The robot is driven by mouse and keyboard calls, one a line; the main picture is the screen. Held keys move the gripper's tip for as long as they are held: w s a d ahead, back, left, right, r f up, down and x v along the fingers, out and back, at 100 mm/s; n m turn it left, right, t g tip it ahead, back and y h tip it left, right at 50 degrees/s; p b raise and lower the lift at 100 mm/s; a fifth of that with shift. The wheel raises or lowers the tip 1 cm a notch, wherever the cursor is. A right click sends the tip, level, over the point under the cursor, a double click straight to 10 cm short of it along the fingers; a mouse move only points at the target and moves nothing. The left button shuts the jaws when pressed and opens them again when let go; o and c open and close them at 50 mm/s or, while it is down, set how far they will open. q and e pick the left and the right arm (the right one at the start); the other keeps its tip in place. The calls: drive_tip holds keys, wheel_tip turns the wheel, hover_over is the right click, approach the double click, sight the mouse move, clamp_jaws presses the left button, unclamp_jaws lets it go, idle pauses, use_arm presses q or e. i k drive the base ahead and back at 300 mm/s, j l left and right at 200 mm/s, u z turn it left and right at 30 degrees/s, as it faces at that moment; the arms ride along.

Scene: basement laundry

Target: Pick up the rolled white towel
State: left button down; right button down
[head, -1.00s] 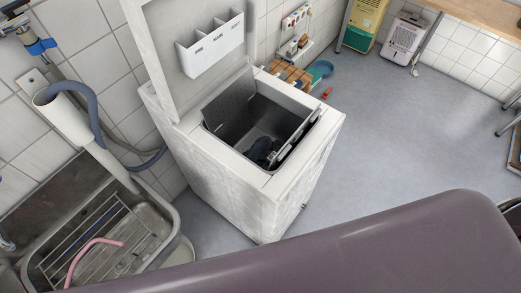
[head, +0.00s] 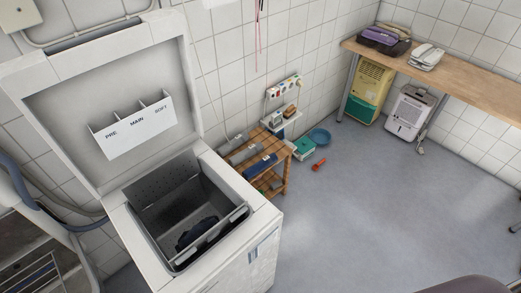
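I cannot make out a rolled white towel for certain. A slatted wooden stand (head: 285,178) beside the washer holds a few long items, grey ones (head: 244,154) and a dark blue one (head: 260,166); they are too small to identify. A white object (head: 427,57) lies on the wooden worktop at the upper right; it looks more like a telephone than a towel. Neither of my grippers is in view.
The top-loading washer (head: 262,222) stands open at the left, with dark cloth (head: 197,232) in its drum. A yellow-green unit (head: 369,92) and a white dehumidifier (head: 408,112) stand under the worktop (head: 470,70).

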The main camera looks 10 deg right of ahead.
sight(252, 150)
drive_tip(key=l+u, duration=0.1)
drive_tip(key=l, duration=0.6)
drive_tip(key=i+u, duration=0.1)
drive_tip(key=u, duration=0.25)
drive_tip(key=i+l+u, duration=0.2)
drive_tip(key=l+u, duration=0.15)
drive_tip(key=l, duration=0.15)
drive_tip(key=i+l+u, duration=0.1)
drive_tip(key=l+u, duration=0.25)
drive_tip(key=l, duration=0.2)
drive_tip(key=l+u, duration=0.35)
drive_tip(key=l, duration=0.2)
